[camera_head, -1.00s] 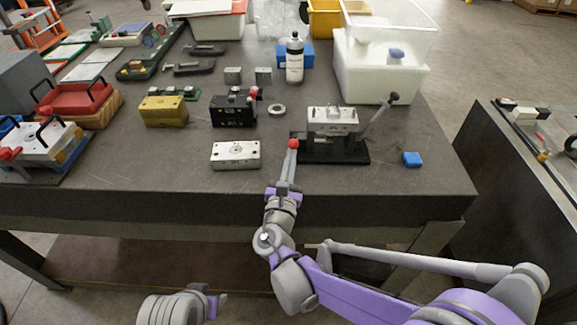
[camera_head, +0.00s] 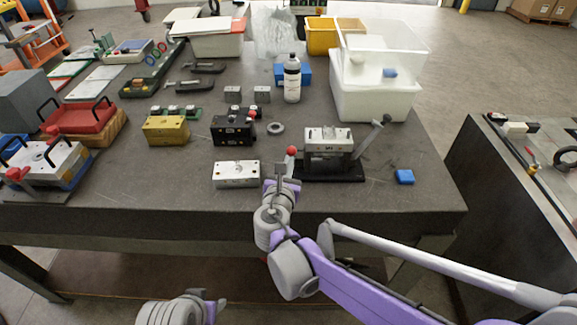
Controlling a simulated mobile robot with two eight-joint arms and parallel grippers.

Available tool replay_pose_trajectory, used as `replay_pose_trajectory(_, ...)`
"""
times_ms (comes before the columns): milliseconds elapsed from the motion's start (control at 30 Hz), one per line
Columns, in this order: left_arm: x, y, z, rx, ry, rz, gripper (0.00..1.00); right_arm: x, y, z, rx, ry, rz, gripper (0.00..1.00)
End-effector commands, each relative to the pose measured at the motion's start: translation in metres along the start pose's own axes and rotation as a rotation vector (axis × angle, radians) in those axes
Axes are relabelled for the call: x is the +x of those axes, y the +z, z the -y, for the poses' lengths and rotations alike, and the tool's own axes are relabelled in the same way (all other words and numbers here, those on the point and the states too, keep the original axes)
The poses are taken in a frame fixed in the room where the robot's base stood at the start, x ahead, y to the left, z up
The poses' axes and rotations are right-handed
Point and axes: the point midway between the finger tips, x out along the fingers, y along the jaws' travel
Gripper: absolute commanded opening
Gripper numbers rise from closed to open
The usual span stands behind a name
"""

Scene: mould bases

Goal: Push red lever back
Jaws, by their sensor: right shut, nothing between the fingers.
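The fixture (camera_head: 329,139) has a silver block on a black base and stands near the front edge of the table. A red ball knob (camera_head: 291,150) tops the red lever at the fixture's left end; the lower part of its stem is partly hidden by my gripper. My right gripper (camera_head: 281,169) is shut and empty, just in front of and slightly left of the knob. Whether it touches the stem I cannot tell. My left gripper (camera_head: 216,302) shows only partly at the bottom, away from the table top, and its jaws cannot be made out.
A grey lever (camera_head: 372,135) leans up at the fixture's right. A silver block (camera_head: 236,174), a black block (camera_head: 232,130) and a ring (camera_head: 275,128) lie to the left. A bottle (camera_head: 292,80) and a white bin (camera_head: 372,96) stand behind.

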Motion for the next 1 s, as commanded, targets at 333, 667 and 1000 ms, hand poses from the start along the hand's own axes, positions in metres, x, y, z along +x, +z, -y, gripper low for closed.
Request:
replay_pose_trajectory(333,-0.025,-0.021,0.0,0.0,0.0,-0.015,0.5,0.027,0.037,-0.008,-0.042,-0.049,-0.323,0.0)
replay_pose_trajectory(667,-0.035,-0.031,0.0,0.0,0.0,-0.024,0.5,0.059,0.055,-0.015,-0.084,-0.09,-0.616,0.0)
replay_pose_trajectory(1000,-0.041,-0.037,0.0,0.0,0.0,-0.029,0.5,0.082,0.061,-0.019,-0.089,-0.092,-0.634,0.0)
